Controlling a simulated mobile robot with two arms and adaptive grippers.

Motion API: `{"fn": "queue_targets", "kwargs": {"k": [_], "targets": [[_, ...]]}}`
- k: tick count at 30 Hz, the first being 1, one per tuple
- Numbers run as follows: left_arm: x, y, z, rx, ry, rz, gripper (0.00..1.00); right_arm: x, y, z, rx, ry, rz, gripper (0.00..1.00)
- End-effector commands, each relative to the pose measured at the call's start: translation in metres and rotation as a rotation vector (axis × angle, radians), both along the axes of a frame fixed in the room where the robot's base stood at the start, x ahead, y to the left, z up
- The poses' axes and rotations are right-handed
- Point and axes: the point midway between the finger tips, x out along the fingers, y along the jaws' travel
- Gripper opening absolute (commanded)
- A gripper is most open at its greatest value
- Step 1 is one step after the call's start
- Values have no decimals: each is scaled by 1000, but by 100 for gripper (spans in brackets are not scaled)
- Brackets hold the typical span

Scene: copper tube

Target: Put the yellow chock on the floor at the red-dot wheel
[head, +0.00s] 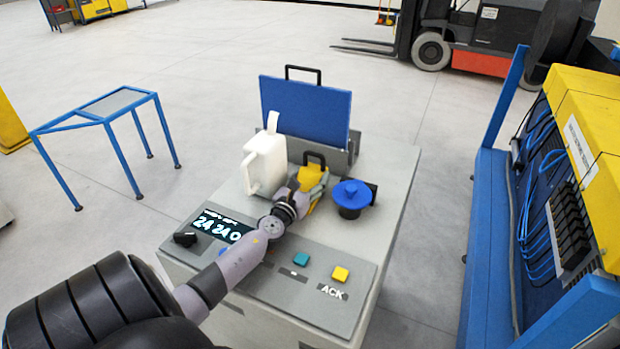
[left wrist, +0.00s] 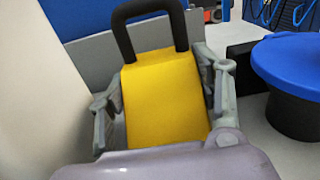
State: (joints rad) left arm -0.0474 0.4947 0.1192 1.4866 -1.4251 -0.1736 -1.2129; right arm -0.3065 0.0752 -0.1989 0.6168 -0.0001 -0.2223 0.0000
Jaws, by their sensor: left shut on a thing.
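The yellow chock (head: 310,178) with its black handle is on the grey console top, between a white jug and a blue-lidded pot. My left gripper (head: 312,190) is shut on it. In the left wrist view the yellow chock (left wrist: 165,100) sits between the two grey fingers (left wrist: 165,95), its black handle pointing away. I cannot tell whether the chock touches the console top. A forklift wheel (head: 430,51) shows at the back right; I see no red dot on it at this size. My right gripper is not in view.
The white jug (head: 265,163) stands left of the chock, the blue-lidded pot (head: 351,198) right of it, and a blue panel (head: 305,108) behind. A blue-framed stand (head: 115,100) is at left, a cable rack (head: 560,200) at right. Grey floor (head: 225,50) lies open behind the console.

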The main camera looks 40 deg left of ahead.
Motion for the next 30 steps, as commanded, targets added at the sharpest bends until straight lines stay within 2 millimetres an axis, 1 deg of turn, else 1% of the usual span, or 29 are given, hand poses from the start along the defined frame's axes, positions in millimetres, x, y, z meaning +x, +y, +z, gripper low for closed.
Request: {"fn": "queue_targets", "kwargs": {"k": [1, 4, 5, 6, 13, 21, 24, 26, 30], "targets": [[1, 0, 2, 2, -4, 1, 9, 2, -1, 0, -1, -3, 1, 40], [0, 0, -1, 2, -4, 0, 9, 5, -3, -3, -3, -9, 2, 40], [0, 0, -2, 1, 0, 0, 62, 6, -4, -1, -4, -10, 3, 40], [0, 0, -2, 1, 0, 0, 64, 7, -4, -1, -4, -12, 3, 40], [0, 0, -1, 1, 0, 0, 80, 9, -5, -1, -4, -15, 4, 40], [0, 0, -1, 1, 0, 0, 80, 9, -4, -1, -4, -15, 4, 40], [-1, 0, 2, 1, 0, 0, 80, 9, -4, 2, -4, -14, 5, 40], [-7, -2, 0, 2, 2, -1, 80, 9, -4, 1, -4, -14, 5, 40], [-28, -9, 0, 1, 3, -2, 80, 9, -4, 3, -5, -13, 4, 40]]}}
